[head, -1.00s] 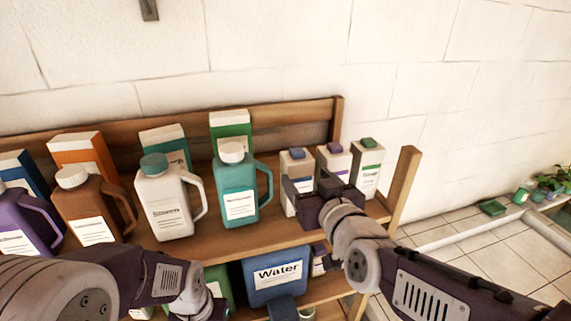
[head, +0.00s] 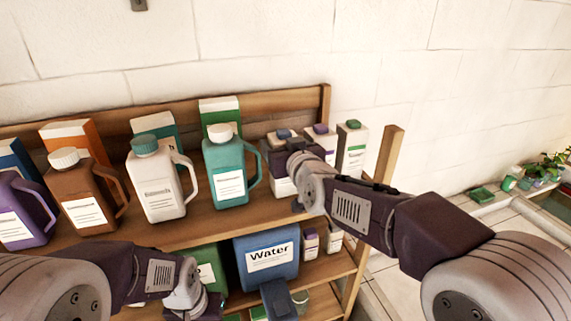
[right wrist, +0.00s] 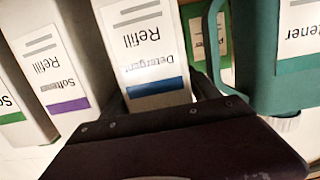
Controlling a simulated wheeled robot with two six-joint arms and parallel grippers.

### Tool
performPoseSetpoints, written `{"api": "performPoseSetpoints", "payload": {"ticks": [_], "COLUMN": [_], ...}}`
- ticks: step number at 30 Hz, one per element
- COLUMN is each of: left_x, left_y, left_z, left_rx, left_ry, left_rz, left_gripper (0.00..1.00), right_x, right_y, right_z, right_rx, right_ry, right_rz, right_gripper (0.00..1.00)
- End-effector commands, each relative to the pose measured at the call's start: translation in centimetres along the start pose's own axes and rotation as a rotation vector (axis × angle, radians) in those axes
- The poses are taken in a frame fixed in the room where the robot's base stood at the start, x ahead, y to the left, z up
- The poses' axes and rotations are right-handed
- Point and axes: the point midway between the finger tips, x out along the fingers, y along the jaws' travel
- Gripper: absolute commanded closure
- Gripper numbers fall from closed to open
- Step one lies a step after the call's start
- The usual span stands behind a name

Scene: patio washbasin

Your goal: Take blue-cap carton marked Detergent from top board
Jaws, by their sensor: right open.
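The blue-cap carton (head: 282,187) stands upright on the top board, first of three small cartons at its right end. In the right wrist view the carton (right wrist: 145,40) appears upside down, with "Detergent Refill" and a blue stripe on its white label. My right gripper (head: 290,153) is at the carton's upper part and hides some of it. In the right wrist view its open fingers (right wrist: 162,95) lie on either side of the carton; contact cannot be told. My left gripper (head: 190,308) is low at the bottom edge, with its fingertips mostly cut off.
A purple-cap carton (head: 319,143) and a green-cap carton (head: 352,150) stand close on the right. A teal jug (head: 227,175) stands close on the left, with more jugs beyond. A wooden post (head: 389,155) ends the rack. A blue Water container (head: 268,262) sits below.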

Motion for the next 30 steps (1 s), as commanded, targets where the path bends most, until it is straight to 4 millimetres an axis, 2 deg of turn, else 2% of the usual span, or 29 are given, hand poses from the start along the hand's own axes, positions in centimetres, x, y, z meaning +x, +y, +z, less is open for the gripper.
{"api": "performPoseSetpoints", "payload": {"ticks": [6, 7, 12, 14, 15, 25, 30], "left_x": [0.0, 0.0, 0.0, 0.0, 0.0, -0.2, -1.1], "left_y": [0.0, 0.0, 0.0, 0.0, 0.0, 0.0, 0.0], "left_z": [0.0, 0.0, 0.0, 0.0, 0.0, 0.0, -0.1], "left_rx": [0.000, 0.000, 0.000, 0.000, 0.000, 0.000, 0.000], "left_ry": [0.000, 0.000, 0.000, 0.000, 0.000, 0.000, 0.000], "left_rz": [0.000, 0.000, 0.000, 0.000, 0.000, 0.000, 0.000], "left_gripper": [0.64, 0.64, 0.64, 0.64, 0.64, 0.64, 0.64], "right_x": [0.3, 0.3, 0.3, 0.3, 0.3, 0.2, 0.4], "right_y": [0.0, 0.0, 0.0, 0.0, 0.0, 0.1, 0.2], "right_z": [0.1, 0.1, 0.1, 0.1, 0.1, -0.5, -1.7], "right_rx": [0.001, 0.001, 0.001, 0.001, 0.001, 0.001, 0.002], "right_ry": [0.000, 0.000, 0.000, -0.001, -0.001, 0.005, 0.005], "right_rz": [0.000, 0.000, 0.000, 0.000, 0.000, 0.001, 0.001], "right_gripper": [0.30, 0.32, 0.80, 0.96, 1.00, 1.00, 1.00]}}
